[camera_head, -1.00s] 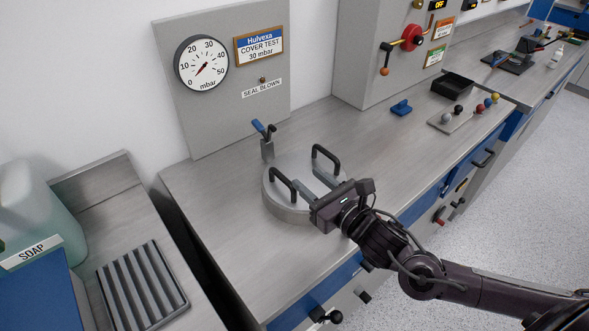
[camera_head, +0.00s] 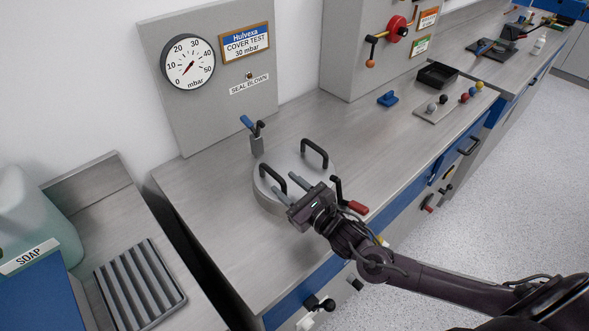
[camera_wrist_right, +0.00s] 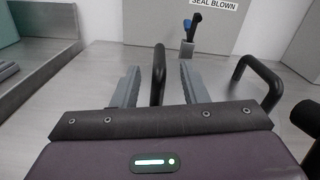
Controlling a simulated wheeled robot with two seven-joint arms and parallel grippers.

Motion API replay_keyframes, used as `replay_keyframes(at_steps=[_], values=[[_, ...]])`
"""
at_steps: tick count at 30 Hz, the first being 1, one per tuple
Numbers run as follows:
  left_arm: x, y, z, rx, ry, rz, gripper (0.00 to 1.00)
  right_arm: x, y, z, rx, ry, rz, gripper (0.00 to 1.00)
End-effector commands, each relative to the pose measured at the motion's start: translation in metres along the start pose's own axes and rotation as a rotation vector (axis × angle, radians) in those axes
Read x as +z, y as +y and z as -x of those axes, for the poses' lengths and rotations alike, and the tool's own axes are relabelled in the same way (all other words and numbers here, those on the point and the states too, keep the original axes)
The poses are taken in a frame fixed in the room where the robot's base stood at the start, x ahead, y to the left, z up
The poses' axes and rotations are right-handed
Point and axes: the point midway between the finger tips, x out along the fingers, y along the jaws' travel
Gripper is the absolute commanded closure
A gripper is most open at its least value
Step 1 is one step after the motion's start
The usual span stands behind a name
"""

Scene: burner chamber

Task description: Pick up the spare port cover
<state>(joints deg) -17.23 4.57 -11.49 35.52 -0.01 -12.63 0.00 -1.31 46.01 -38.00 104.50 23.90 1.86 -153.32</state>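The port cover (camera_head: 290,165) is a round grey metal disc lying on the bench, with two black arched handles on top. My right gripper (camera_head: 288,185) is over the cover's near side, with its fingers apart and pointing at the left black handle (camera_head: 272,178). In the right wrist view, that handle (camera_wrist_right: 158,75) stands upright between the two grey fingers, with a gap on each side. The other handle (camera_wrist_right: 262,78) shows to the right. My left gripper is not in view.
A blue-and-black lever clamp (camera_head: 256,140) stands behind the cover, and a red-gripped lever (camera_head: 352,205) on its right. A gauge panel (camera_head: 215,90) rises behind. A soap jug (camera_head: 30,215) and ribbed rack (camera_head: 140,285) are left. Bench right of the cover is mostly clear.

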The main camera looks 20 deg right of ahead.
Motion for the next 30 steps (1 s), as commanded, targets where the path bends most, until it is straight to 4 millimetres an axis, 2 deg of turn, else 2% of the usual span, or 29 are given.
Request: replay_keyframes(at_steps=[3, 6, 14, 23, 30], values=[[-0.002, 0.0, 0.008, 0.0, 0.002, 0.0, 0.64, 0.003, -0.001, -0.02, -0.002, -0.002, -0.001, 0.6], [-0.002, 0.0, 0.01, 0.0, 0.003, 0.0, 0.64, 0.002, 0.0, -0.028, 0.001, -0.001, -0.002, 0.6], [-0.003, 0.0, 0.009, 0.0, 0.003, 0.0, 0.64, 0.001, 0.001, -0.031, 0.002, 0.0, -0.001, 0.6], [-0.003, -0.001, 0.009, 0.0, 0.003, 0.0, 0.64, 0.0, 0.0, -0.031, 0.001, 0.0, -0.001, 0.98], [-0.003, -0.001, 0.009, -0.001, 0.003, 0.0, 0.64, 0.0, 0.0, -0.031, 0.001, 0.001, 0.0, 1.0]])
